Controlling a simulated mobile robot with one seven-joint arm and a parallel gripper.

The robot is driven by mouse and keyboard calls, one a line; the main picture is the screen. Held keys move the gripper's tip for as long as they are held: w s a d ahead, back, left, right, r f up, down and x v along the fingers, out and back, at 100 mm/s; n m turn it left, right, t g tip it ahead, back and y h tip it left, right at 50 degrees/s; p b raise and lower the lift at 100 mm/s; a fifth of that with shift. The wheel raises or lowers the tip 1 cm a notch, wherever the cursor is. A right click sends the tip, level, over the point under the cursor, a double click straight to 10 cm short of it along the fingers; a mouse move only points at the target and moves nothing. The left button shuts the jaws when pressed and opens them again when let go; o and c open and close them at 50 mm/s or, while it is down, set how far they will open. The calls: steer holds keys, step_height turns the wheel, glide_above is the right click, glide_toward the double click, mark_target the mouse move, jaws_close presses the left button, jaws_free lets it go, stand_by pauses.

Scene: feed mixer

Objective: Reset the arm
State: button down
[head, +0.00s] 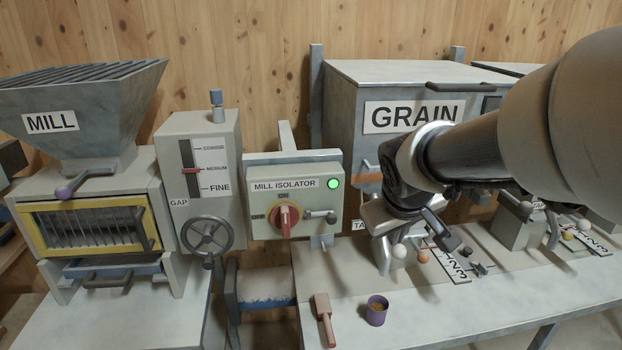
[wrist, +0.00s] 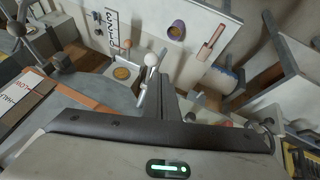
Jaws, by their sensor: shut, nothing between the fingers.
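My arm (head: 470,150) reaches in from the right in the head view, across the front of the grain bin (head: 350,110). Its wrist bends down above the counter, over the white ball knob (head: 398,252) and the orange ball knob (head: 421,257). In the wrist view my gripper (wrist: 165,90) is shut and empty, its fingers pointing away from the hand. The white ball knob (wrist: 151,59) shows close beside the fingers there; I cannot tell whether they touch. The exact fingertips are hard to make out in the head view.
The mill isolator (head: 290,205) with a lit green lamp and the mill (head: 90,180) stand left. Open air lies before the isolator.

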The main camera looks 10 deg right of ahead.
steer(key=shift+s+r, duration=0.1)
steer(key=s+a+r+m+y+p, duration=0.1)
steer(key=s+a+r+p, duration=0.3)
steer(key=s+r, duration=0.2)
steer(key=s+a+r+m+y+p, duration=0.1)
steer(key=s+a+r+p, duration=0.3)
steer(key=s, duration=0.6)
step_height(320, 180, up, 2)
steer(key=shift+g+p, duration=0.3)
steer(key=shift+p, duration=0.35)
